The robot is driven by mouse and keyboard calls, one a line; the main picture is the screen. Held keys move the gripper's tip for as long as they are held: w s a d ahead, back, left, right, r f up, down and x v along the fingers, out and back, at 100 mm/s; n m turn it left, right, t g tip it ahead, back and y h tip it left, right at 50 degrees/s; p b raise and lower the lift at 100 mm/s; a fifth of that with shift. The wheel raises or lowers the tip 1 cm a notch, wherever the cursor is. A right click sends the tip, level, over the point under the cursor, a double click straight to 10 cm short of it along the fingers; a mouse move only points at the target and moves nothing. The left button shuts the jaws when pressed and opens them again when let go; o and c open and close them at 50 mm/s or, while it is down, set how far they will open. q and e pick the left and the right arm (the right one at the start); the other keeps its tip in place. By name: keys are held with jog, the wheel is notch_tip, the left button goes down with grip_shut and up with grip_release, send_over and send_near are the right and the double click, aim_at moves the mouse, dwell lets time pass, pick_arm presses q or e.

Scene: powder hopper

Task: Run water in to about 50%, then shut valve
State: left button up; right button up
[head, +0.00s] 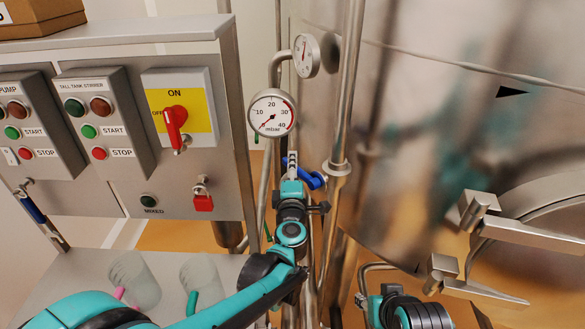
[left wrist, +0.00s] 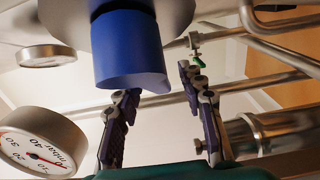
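A blue valve handle (head: 312,179) sits on the pipework below the gauges in the head view. In the left wrist view the blue handle (left wrist: 128,50) is large and close, its end at the fingertips. My left gripper (head: 291,162) is at this handle; in the left wrist view its two fingers (left wrist: 163,80) stand well apart. The handle lies nearer the left finger; I cannot tell whether they touch. The steel tank (head: 440,80) is opaque, and no water level is visible.
A mbar dial (head: 272,113) and a second gauge (head: 305,55) are above the handle. A vertical pipe (head: 348,90) stands close to its right. The control panel (head: 100,190) is at left, with two clear beakers (head: 133,280) below. Metal door arms (head: 480,225) project at right.

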aim_at(298, 168)
pick_arm(q)
jog(key=shift+c, duration=0.3)
grip_shut()
jog(key=shift+r, duration=0.1)
jog(key=shift+r+m+t+b, duration=0.4)
jog(key=shift+m+t+b, duration=0.15)
jog(key=shift+b, duration=0.2)
jog(key=shift+s+d+r+m+t+h+b, duration=0.15)
jog(key=shift+r+m+t+h+b, duration=0.25)
jog(key=shift+r+m+t+b, duration=0.5)
jog(key=shift+s+d+r+m+t+h+b, duration=0.1)
jog(key=shift+s+r+m+t+h+b, duration=0.1)
jog(key=shift+r+m+t+b, duration=0.25)
jog(key=shift+s+d+r+m+t+h+b, duration=0.1)
jog(key=shift+r+m+t+h+b, duration=0.15)
jog(key=shift+m+t, duration=0.25)
jog(key=shift+s+d+r+m+t+h+b, duration=0.25)
jog(key=shift+r+m+t+h, duration=0.15)
jog(key=shift+m, duration=0.25)
jog(key=shift+s+d+r+m+t+h+b, duration=0.1)
jog(key=shift+s+r+m+t+h+b, duration=0.15)
jog(key=shift+r+m+h, duration=0.3)
jog(key=shift+w, duration=0.1)
